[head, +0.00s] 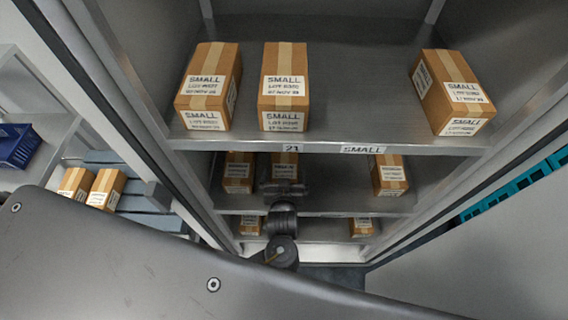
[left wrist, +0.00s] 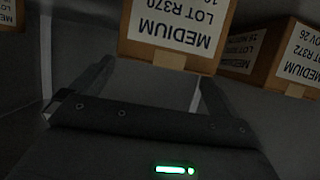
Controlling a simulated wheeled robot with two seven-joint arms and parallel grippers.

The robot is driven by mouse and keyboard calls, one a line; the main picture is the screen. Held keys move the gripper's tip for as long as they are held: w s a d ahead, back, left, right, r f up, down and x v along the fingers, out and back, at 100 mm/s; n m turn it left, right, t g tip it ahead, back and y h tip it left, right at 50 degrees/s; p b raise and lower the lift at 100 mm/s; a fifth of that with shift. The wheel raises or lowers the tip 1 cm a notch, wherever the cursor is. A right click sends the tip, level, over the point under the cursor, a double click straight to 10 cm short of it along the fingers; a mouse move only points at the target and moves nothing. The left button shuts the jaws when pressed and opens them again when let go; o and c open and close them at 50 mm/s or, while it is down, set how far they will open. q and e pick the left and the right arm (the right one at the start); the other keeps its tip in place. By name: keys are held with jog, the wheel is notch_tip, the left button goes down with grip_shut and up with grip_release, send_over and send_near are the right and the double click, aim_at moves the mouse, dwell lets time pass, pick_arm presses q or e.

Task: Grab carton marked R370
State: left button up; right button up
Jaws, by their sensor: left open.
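The carton marked R370 (left wrist: 172,30) is brown with a white label reading MEDIUM, LOT R370, upside down in the left wrist view. In the head view the carton in front of my left gripper (head: 285,188) on the middle shelf (head: 335,206) appears to be the same one (head: 285,160); its label is too small to read there. My left gripper also shows in the left wrist view (left wrist: 155,82). It is open, with its fingers spread and nothing seen held between them. The carton's lower part is hidden in the head view. My right gripper is not in view.
A carton marked R372 (left wrist: 298,58) stands to the right in the left wrist view. Other cartons (head: 238,170) (head: 388,174) share the middle shelf. Several SMALL cartons stand on the upper shelf (head: 350,130). Cabinet walls bound both sides. A blue bin (head: 18,146) is at far left.

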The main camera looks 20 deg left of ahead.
aim_at(284, 167)
pick_arm(q)
jog(key=p+x, duration=0.1)
jog(key=x, duration=0.3)
jog(key=shift+a, duration=0.1)
jog(key=c, duration=1.3)
jog(key=shift+r, duration=0.1)
notch_tip(284, 167, up, 10)
jog(key=shift+f+b, duration=0.1)
jog(key=shift+b, duration=0.6)
